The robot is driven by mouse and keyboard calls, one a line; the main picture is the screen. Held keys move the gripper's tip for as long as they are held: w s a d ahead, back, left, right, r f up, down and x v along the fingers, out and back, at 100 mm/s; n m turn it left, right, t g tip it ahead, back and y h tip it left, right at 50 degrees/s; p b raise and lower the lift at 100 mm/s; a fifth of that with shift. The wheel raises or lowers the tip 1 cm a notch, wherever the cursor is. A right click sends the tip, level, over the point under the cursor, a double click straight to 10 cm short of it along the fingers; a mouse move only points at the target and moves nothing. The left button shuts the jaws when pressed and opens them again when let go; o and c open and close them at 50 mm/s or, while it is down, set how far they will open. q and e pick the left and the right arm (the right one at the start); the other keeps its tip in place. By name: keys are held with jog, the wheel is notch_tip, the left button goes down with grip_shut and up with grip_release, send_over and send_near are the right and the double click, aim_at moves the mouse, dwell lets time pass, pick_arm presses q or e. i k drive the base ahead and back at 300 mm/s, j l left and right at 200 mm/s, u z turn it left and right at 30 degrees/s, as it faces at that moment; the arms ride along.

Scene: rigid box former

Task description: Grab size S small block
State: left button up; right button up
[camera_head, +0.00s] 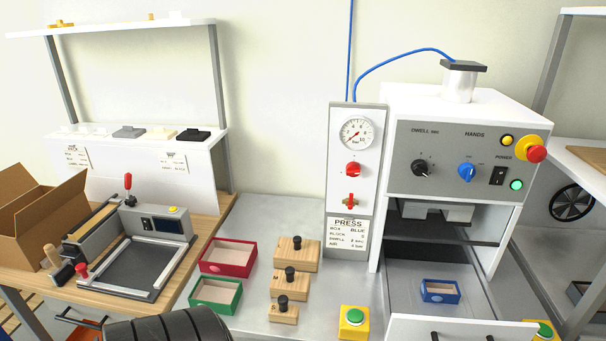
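Three wooden blocks with black knobs stand in a column on the grey table, left of the press. The smallest block (284,314) is nearest the front and is taken as size S; I cannot clearly read its letter. The middle block (290,288) is just behind it, and the largest block (297,256) is at the back. Nothing touches the small block. Neither gripper can be made out. A dark ribbed shape at the bottom left edge may be part of my arm.
A red box (228,272) and a green box (216,306) lie left of the blocks. A green button on a yellow base (353,322) stands to the right. The press (461,160) holds a blue box (440,297) low inside. A cardboard box (35,205) is far left.

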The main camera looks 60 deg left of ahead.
aim_at(282, 312)
jog(key=u, duration=1.95)
jog(key=z, duration=0.45)
jog(key=j+z, duration=0.5)
jog(key=j, duration=0.15)
jog(key=k+j+z, duration=0.1)
jog(key=j+z, duration=0.4)
jog(key=j, duration=0.15)
